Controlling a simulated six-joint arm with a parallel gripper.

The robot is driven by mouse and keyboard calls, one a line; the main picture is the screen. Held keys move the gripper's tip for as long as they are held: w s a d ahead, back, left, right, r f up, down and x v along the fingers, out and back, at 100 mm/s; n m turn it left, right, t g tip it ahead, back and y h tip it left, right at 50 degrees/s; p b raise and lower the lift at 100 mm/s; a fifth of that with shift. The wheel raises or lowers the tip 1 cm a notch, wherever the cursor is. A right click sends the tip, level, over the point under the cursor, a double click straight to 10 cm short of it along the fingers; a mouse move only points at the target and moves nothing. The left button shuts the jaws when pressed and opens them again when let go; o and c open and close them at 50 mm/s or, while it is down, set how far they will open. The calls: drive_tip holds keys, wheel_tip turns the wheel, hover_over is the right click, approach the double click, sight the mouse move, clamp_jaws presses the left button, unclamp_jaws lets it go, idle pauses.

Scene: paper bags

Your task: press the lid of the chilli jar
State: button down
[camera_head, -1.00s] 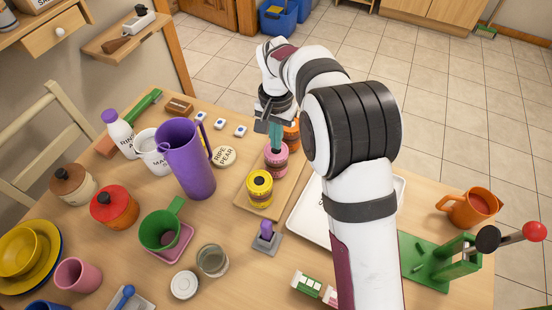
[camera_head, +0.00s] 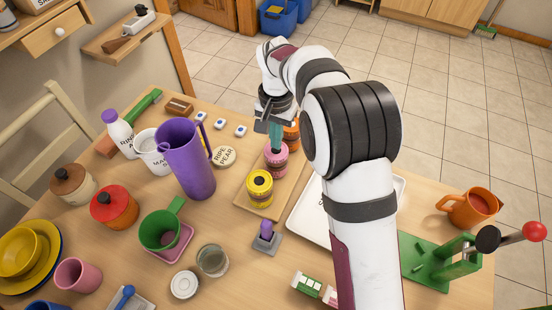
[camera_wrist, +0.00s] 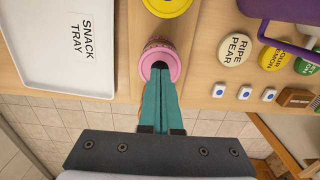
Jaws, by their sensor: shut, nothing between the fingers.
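Three jars stand in a row on a wooden board (camera_head: 243,203): a yellow jar (camera_head: 259,190), a pink jar (camera_head: 275,168) and an orange jar (camera_head: 292,136). No name is readable on them, so I cannot tell which is the chilli jar. My gripper (camera_head: 276,149) is shut, its teal fingers pointing down over the pink jar's lid. In the wrist view the fingertips (camera_wrist: 160,72) overlap the dark knob of the pink lid (camera_wrist: 147,62); I cannot tell whether they touch. The orange jar is mostly hidden behind my fingers there.
A white snack tray (camera_wrist: 68,40) lies beside the board. A tall purple jug (camera_head: 187,165) and a round "RIPE PEAR" piece (camera_head: 223,156) stand left of the jars. A grey block with a purple top (camera_head: 266,231) sits in front of the board.

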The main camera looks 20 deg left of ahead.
drive_tip(key=shift+f, duration=0.7)
drive_tip(key=shift+r, duration=0.15)
wheel_tip(320, 180, up, 6)
drive_tip(key=shift+f, duration=0.1)
wheel_tip(320, 180, up, 15)
drive_tip(key=s+d+r+m, duration=0.1)
drive_tip(key=s+d+r, duration=0.15)
drive_tip(key=d, duration=0.75)
drive_tip(key=s+d+f+m, duration=0.1)
drive_tip(key=s+d+f, duration=0.3)
drive_tip(key=s, duration=0.3)
drive_tip(key=s+d+f+m+y, duration=0.1)
drive_tip(key=s+d+f+m, duration=0.1)
drive_tip(key=s+d+f, duration=0.2)
drive_tip(key=s+d+f+m, duration=0.1)
drive_tip(key=s+d+f, duration=0.4)
drive_tip(key=s, duration=0.7)
drive_tip(key=d, duration=0.2)
drive_tip(key=shift+d+m+y, duration=0.3)
drive_tip(key=shift+y, duration=0.1)
